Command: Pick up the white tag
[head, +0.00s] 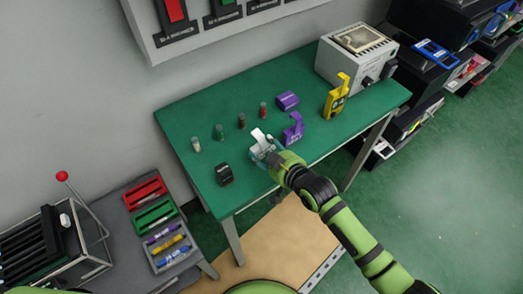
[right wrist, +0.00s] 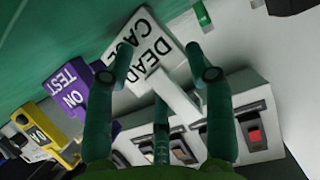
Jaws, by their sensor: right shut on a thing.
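The white tag (head: 258,135) shows at the tip of my right arm, over the green table. In the right wrist view it is the white plate (right wrist: 148,48) with black letters reading upside down as "DEAD CASE". My right gripper (head: 265,148) is shut on the white tag. In the right wrist view the fingers (right wrist: 161,66) stand on either side of its narrow lower part. The tag is tilted; I cannot tell whether it clears the table. My left gripper is not in view.
A purple tag (head: 293,130) stands close right of my right gripper, a yellow one (head: 337,97) farther right. A black tag (head: 224,174) lies to the left. Several small vials (head: 241,121) stand behind. A grey box (head: 356,55) occupies the table's (head: 190,118) far right end.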

